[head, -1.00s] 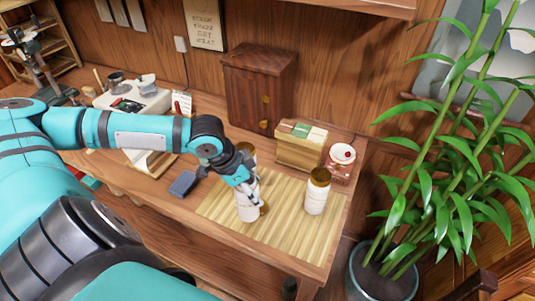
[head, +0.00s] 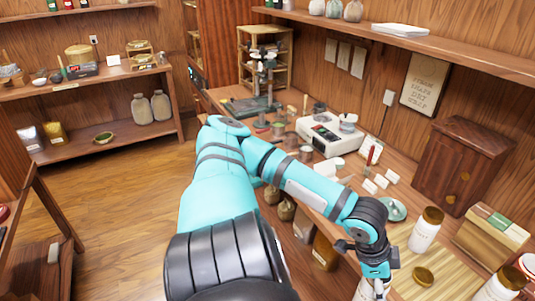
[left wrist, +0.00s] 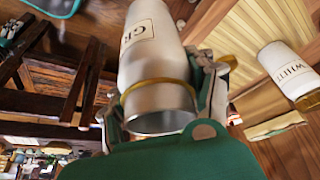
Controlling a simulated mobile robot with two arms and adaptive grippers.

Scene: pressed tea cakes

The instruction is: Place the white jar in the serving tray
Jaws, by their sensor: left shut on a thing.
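My left gripper (left wrist: 165,95) is shut on a white jar with a gold band and a label starting "GR" (left wrist: 150,40); its shiny end faces the wrist camera. In the head view this gripper (head: 374,282) is at the bottom, with the held jar partly cut off. A jar labelled "WHITE" (left wrist: 285,70) stands apart from the gripper in the left wrist view. Two gold-lidded white jars show in the head view, one behind the gripper (head: 424,235) and one at lower right (head: 500,287); I cannot tell which is "WHITE". My right gripper is out of view.
A round gold lid (head: 423,277) lies on the slatted mat (head: 448,272). A green saucer (head: 393,210), white scale (head: 330,135), wooden cabinet (head: 455,165) and box (head: 490,237) crowd the bench. Open floor (head: 110,215) lies left of my arm.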

